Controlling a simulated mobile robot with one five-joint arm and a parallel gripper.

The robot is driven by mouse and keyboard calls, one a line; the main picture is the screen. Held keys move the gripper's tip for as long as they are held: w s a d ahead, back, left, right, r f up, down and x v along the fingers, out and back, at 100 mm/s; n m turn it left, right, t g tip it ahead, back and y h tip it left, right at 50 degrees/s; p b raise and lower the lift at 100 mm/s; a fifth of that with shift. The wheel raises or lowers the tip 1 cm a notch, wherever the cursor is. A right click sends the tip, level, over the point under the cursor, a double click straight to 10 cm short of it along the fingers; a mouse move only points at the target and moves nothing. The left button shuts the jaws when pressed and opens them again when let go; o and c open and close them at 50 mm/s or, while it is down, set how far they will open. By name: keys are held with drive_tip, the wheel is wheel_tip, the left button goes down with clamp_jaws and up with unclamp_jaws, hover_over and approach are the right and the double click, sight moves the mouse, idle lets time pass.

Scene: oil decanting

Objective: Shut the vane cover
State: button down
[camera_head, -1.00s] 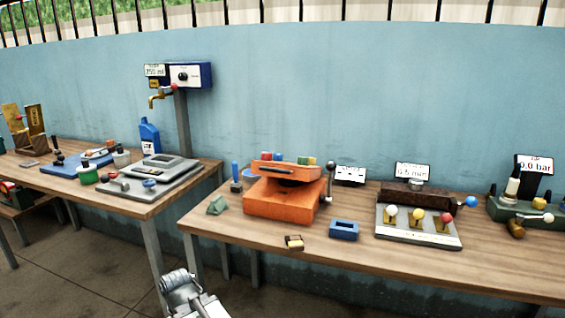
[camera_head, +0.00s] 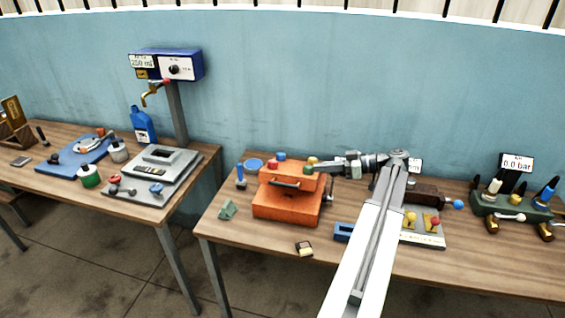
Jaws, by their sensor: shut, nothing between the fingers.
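The orange box (camera_head: 286,207) stands at the left part of the right-hand table. Its orange lid (camera_head: 292,182), which I take for the vane cover, lies over the top with a dark strip on its front face. I cannot tell whether the lid sits fully down. My gripper (camera_head: 316,167) is shut and empty at the box's right rear corner, close to the lid's edge. I cannot tell whether it touches the lid. My arm comes up from the bottom and bends left, hiding the table right of the box.
A blue block (camera_head: 343,233) and a small dark-and-cream block (camera_head: 304,248) lie in front of the box. A green block (camera_head: 228,210) is at its left. A lever panel (camera_head: 423,238) is partly behind my arm. The table's front left is clear.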

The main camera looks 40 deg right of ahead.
drive_tip(key=b, duration=0.3)
hover_over(291, 175)
drive_tip(key=s+a, duration=0.3)
drive_tip(key=s, duration=0.1)
wheel_tip(291, 175, down, 2)
drive_tip(key=f, duration=0.1)
drive_tip(key=f+b, duration=0.3)
drive_tip(key=shift+a+f+b, duration=0.15)
drive_tip(key=shift+a+b, duration=0.1)
drive_tip(key=shift+b, duration=0.1)
